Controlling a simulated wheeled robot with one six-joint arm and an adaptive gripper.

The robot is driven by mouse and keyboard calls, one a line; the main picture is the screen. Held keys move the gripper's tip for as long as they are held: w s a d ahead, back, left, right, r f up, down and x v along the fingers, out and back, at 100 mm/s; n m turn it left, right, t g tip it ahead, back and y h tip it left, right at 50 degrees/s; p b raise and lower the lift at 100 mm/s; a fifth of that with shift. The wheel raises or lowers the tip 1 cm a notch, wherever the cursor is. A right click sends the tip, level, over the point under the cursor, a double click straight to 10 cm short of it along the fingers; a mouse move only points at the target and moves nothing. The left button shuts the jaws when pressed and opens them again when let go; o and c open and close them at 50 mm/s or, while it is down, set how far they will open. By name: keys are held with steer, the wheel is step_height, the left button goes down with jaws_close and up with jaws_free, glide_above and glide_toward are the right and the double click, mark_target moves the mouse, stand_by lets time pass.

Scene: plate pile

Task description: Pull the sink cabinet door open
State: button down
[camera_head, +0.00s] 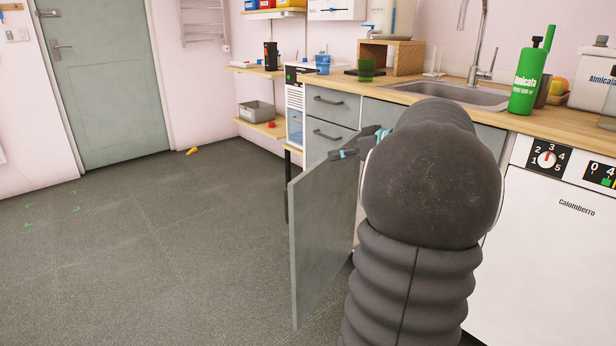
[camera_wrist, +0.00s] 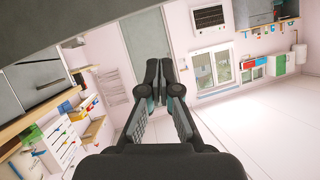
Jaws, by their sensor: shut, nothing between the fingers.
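The grey sink cabinet door (camera_head: 322,235) stands swung well out from the counter front in the head view, seen at a slant. Its handle is not visible. The sink (camera_head: 455,94) is set in the wooden worktop above. My arm hides much of the cabinet front and opening. My gripper (camera_head: 343,154) is at the door's upper edge, its teal-marked fingers pointing left; whether it touches the door cannot be told. In the wrist view my gripper (camera_wrist: 165,75) shows its two fingers shut with nothing between them.
Grey drawers (camera_head: 328,103) lie left of the sink cabinet, and a white appliance (camera_head: 555,230) is to the right. A green bottle (camera_head: 527,80) stands on the worktop (camera_head: 402,87). A small yellow object (camera_head: 191,151) lies on the floor. The floor (camera_head: 160,250) at left is largely clear.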

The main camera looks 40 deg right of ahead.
steer(key=s+f+n+g, duration=0.2)
steer(key=s+n+g, duration=0.1)
steer(key=s+g, duration=0.1)
glide_toward(299, 188)
step_height(299, 188, down, 4)
steer(key=w+a, duration=0.1)
steer(key=w+p, duration=0.1)
steer(key=w, duration=0.1)
steer(key=shift+a+n, duration=0.4)
steer(key=shift+w+a, duration=0.2)
steer(key=shift+w, duration=0.3)
steer(key=shift+f, duration=0.1)
